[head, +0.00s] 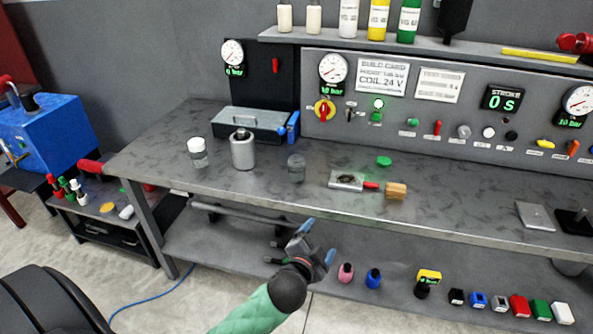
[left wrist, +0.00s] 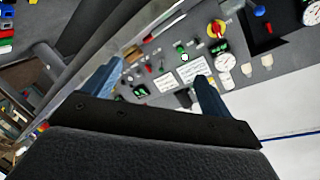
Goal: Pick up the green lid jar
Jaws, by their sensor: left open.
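A flat green lid (head: 384,161) lies on the grey bench (head: 440,205), with no jar visible under it. A dark, see-through jar (head: 296,168) stands upright to its left; no green shows on it. A clear jar with a white lid (head: 198,153) stands further left. My left gripper (head: 318,242) is open and empty, in front of the bench's front edge and lower in the picture than the jars. In the left wrist view its two blue fingers (left wrist: 158,74) are spread with nothing between them. My right gripper is not in view.
A grey metal canister (head: 242,152) stands between the two jars. A small plate with a red-handled tool (head: 347,181) and a wooden block (head: 396,190) lie right of the dark jar. A panel with gauges and knobs (head: 450,115) rises behind. Small coloured items stand on the lower shelf.

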